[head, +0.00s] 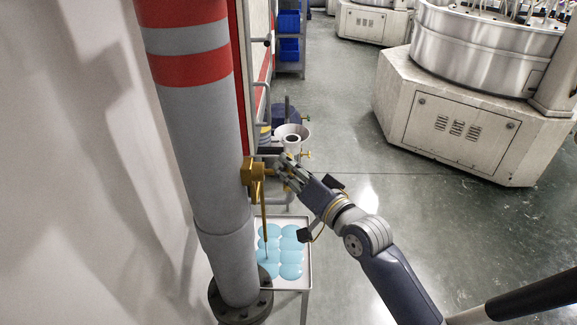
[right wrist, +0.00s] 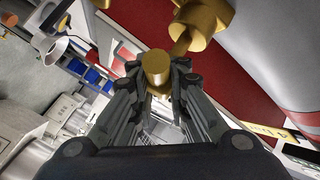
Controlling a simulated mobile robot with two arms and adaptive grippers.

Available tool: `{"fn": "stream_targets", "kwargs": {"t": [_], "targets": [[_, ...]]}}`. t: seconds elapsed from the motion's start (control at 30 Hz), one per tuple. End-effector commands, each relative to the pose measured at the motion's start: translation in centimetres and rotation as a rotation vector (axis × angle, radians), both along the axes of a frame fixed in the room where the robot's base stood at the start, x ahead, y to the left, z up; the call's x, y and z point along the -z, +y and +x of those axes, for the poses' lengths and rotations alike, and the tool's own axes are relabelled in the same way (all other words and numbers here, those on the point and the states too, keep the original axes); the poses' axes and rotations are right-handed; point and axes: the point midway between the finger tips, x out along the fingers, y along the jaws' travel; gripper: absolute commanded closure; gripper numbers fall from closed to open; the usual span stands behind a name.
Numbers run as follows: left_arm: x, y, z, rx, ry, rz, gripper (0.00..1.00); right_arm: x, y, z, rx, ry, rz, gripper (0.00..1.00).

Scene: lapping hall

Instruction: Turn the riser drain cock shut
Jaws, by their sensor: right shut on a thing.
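The riser (head: 205,130) is a thick grey pipe with red bands at the left of the head view. The brass drain cock (head: 253,176) sticks out from its right side. A thin brass-coloured line runs down from the cock toward the tray; I cannot tell if it is a tube or liquid. My right gripper (head: 284,168) reaches the cock from the right. In the right wrist view its fingers are closed around a round brass handle end (right wrist: 156,66), with the brass cock body (right wrist: 203,20) above and to the right. My left gripper is not in view.
A white tray table (head: 306,282) with several light blue discs stands below the cock. Pots and a bucket (head: 292,133) stand behind it. A wall is close on the left. A large lapping machine (head: 450,125) stands at the right, with open floor between.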

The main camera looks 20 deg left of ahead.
Motion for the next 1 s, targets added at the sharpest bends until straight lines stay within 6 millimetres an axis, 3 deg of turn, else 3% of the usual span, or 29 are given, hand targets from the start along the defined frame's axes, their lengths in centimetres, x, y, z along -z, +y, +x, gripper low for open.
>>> {"fn": "stream_targets", "kwargs": {"t": [0.3, 0.5, 1.0], "targets": [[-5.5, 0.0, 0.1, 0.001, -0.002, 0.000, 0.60, -0.8, 0.0, 0.1, 0.000, 0.160, -0.046, 1.00], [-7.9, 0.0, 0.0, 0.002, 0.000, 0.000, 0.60, -0.5, 0.1, 0.1, 0.000, 0.275, -0.079, 1.00], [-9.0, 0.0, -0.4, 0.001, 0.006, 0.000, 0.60, 0.2, 0.0, 0.1, 0.000, 0.471, -0.135, 1.00]]}}
